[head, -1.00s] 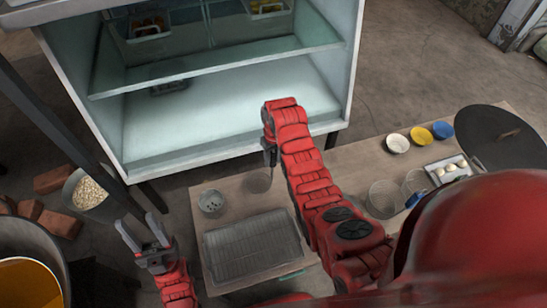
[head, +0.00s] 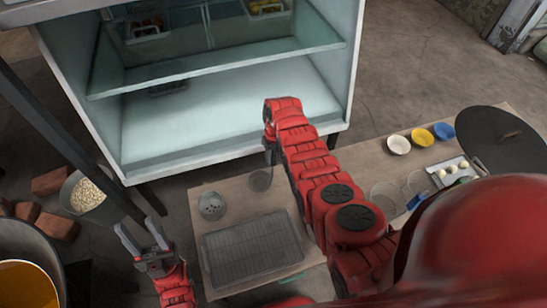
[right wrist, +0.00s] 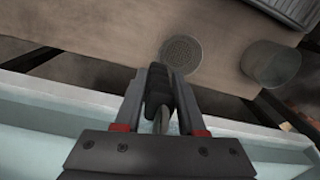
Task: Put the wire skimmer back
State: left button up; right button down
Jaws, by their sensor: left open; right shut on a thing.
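The wire skimmer has a round mesh head (head: 260,181), seen over the near wooden table's back edge. In the right wrist view its mesh head (right wrist: 181,53) lies beyond the fingertips, and its dark handle (right wrist: 160,90) is between the fingers. My right gripper (head: 270,154) is shut on that handle, in front of the cabinet's lower opening. I cannot tell whether the mesh head touches the table. My left gripper (head: 136,229) is open and empty, left of the table.
A perforated metal cup (head: 211,206) stands left of the skimmer head. A wire rack tray (head: 252,250) lies in front. The glass-shelved cabinet (head: 225,135) is behind. A second table to the right holds bowls (head: 398,145) and a dark round lid (head: 505,140). A bucket (head: 30,270) stands left.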

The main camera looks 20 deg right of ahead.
jog(key=c, duration=0.5)
grip_release()
jog(key=shift+f, duration=0.1)
jog(key=shift+r, duration=0.25)
jog(key=r, duration=0.4)
jog(key=r+p, duration=0.1)
jog(key=r, duration=0.6)
jog(key=shift+d+r, duration=0.3)
jog(key=shift+r, duration=0.1)
